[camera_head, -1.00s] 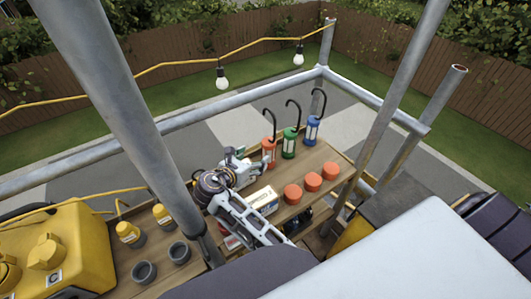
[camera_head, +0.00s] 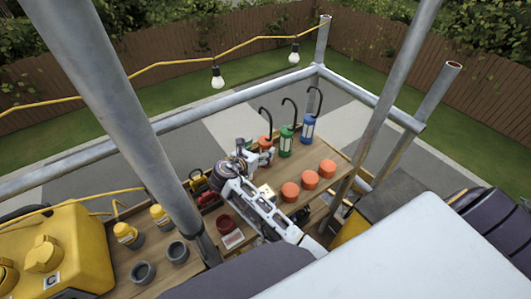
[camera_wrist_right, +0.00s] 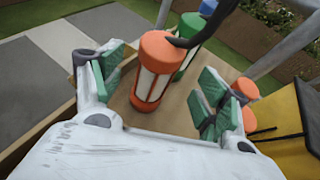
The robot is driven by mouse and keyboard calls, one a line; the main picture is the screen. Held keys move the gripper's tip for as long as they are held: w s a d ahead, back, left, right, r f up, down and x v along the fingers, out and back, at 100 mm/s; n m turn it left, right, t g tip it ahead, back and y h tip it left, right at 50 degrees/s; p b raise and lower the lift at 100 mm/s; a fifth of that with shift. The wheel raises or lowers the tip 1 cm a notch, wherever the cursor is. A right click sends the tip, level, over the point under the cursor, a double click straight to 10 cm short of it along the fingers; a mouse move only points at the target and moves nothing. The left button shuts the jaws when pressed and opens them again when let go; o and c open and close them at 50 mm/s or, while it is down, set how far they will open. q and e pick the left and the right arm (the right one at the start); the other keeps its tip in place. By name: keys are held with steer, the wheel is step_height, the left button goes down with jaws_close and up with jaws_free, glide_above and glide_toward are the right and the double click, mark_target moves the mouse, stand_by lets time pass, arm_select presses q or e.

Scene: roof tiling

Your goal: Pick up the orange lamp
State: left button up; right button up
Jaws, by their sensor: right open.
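The orange lamp (camera_head: 265,141) stands upright on the wooden shelf at the left end of a row of lamps, partly hidden by my right gripper in the head view. It has an orange top, a pale middle and a black hook. In the right wrist view the orange lamp (camera_wrist_right: 156,66) stands between the two green-padded fingers, with space on both sides. My right gripper (camera_head: 262,157) is open and close in front of the lamp. It also shows in the wrist view (camera_wrist_right: 165,85). My left gripper is not in view.
A green lamp (camera_head: 286,141) and a blue lamp (camera_head: 307,129) stand to the right of the orange one. Several orange round pieces (camera_head: 309,180) sit nearer on the shelf (camera_head: 332,155). A metal rail (camera_head: 237,107) runs behind, and a thick pole (camera_head: 125,120) rises at left.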

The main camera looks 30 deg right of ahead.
mark_target(266, 145)
steer(key=shift+w+d+f, duration=0.2)
steer(key=shift+w+d, duration=0.1)
steer(key=shift+d, duration=0.15)
steer(key=shift+x, duration=2.6)
steer(key=shift+a+f, duration=0.15)
steer(key=shift+f, duration=0.05)
steer(key=shift+c, duration=0.4)
steer(key=c, duration=1.5)
